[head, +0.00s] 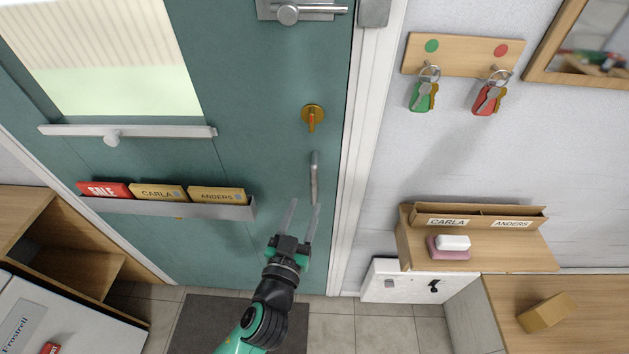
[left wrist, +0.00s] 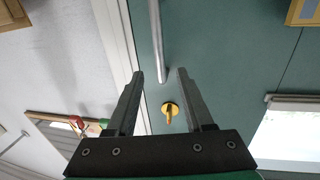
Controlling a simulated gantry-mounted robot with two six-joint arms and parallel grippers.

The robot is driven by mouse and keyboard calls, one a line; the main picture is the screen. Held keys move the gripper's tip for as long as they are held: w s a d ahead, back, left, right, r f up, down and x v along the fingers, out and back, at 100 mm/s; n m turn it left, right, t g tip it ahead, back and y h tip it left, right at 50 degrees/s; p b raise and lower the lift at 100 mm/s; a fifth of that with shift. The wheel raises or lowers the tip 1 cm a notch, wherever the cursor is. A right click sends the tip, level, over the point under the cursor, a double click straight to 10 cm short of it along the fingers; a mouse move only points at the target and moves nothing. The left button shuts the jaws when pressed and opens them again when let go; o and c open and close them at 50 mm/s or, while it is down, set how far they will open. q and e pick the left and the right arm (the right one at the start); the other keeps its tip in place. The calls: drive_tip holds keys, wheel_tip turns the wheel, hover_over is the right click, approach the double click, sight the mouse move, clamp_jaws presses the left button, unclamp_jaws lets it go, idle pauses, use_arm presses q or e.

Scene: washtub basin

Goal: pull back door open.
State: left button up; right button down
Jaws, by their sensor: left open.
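The teal back door (head: 240,150) stands shut in its white frame. A vertical grey pull handle (head: 314,180) is on its right side, below a brass lock with a key (head: 313,116). My left gripper (head: 303,208) is open and empty, with its fingers pointing up toward the lower end of the handle. In the left wrist view the handle (left wrist: 157,40) lines up with the gap between the open fingers (left wrist: 160,75); I cannot tell whether it is between them in depth. The lock (left wrist: 169,110) shows there too. My right gripper is not in view.
A metal lever latch (head: 300,12) is at the door's top. A letter rack (head: 165,205) with envelopes is left of the handle. Right of the frame are hanging keys (head: 424,92), a wooden shelf (head: 480,258) and a white box (head: 383,282). A dark mat (head: 195,325) lies before the door.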

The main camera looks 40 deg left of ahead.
sight(313, 183)
use_arm(q)
drive_tip(key=x, duration=0.9)
drive_tip(key=shift+w+a, duration=0.1)
drive_tip(key=shift+w, duration=0.1)
clamp_jaws()
idle(0.9)
